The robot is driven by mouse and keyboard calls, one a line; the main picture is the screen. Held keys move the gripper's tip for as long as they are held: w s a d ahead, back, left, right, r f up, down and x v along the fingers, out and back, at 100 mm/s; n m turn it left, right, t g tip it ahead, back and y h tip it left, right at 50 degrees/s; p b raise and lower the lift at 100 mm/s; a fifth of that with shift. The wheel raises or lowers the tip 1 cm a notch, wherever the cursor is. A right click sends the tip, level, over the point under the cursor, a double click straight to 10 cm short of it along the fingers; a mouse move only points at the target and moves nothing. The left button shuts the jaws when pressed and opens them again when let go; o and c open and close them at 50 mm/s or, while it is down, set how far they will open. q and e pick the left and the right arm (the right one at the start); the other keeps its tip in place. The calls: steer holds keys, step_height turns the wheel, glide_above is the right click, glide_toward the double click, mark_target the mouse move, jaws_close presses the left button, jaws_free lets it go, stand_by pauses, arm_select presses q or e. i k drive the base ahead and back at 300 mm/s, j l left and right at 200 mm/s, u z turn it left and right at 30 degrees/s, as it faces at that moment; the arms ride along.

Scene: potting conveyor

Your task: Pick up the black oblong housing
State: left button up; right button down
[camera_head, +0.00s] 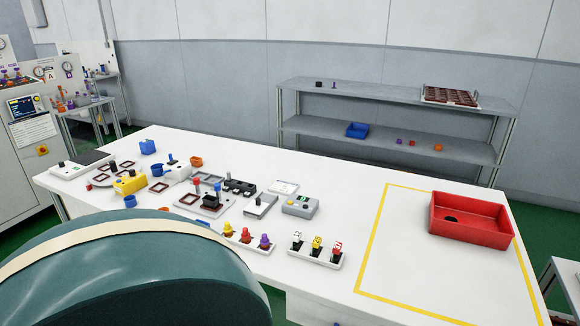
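Several dark pieces are in view, and I cannot tell for certain which is the black oblong housing. A small dark oval shape (451,218) shows on the floor of the red tray (472,232), at the right of the white table. A black block with notches (240,187) lies among the parts at mid-table. Another black piece (211,201) sits on a light plate left of it, with a red-topped part close by. Neither gripper shows in this view.
The white table (375,200) is crowded at left and centre. A yellow outline (372,240) surrounds the red tray with bare room beside it. Two small racks of coloured parts stand near the front. A large teal rounded form covers the lower left. A grey shelf (395,95) stands behind.

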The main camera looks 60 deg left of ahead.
mark_target(211, 203)
steer(key=u, duration=2.35)
steer(key=j+z, duration=0.15)
steer(key=z, duration=1.1)
steer(key=j+z, duration=0.35)
steer(key=k+j+z, duration=0.1)
steer(key=j+z, duration=0.25)
steer(key=k+j+z, duration=0.1)
steer(key=z, duration=0.25)
steer(key=k+j+z, duration=0.3)
steer(key=j, duration=0.2)
steer(key=k+j+z, duration=0.25)
steer(key=k+j, duration=0.15)
